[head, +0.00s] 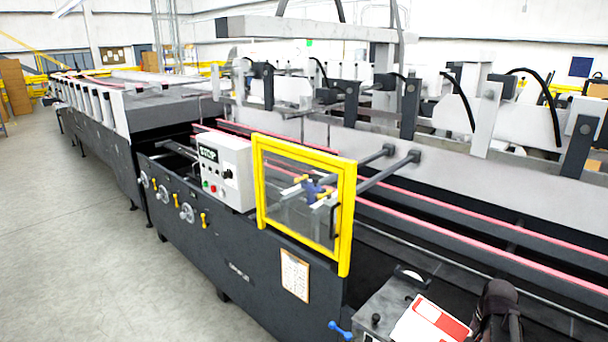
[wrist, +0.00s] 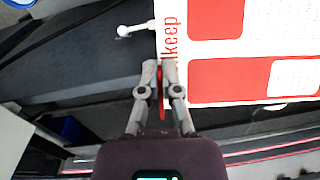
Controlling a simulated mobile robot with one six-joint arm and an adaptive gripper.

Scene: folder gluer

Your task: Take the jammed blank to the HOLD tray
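The jammed blank (wrist: 215,75) is a flat red and white carton sheet with red lettering along its edge. It also shows at the bottom of the head view (head: 432,322). My gripper (wrist: 160,68) has its two fingers close together on the blank's near left edge, with a thin red part of it between them. In the head view my dark gripper (head: 497,312) is at the bottom right, beside the blank; its fingertips cannot be made out there. I cannot pick out the HOLD tray in either view.
A yellow-framed clear guard (head: 300,200) stands on the machine's near side, beside a white control box (head: 224,170) marked STOP. Dark bars and red belts run along the machine behind. A blue handle (head: 340,329) sticks out below. The grey floor (head: 80,230) at left is clear.

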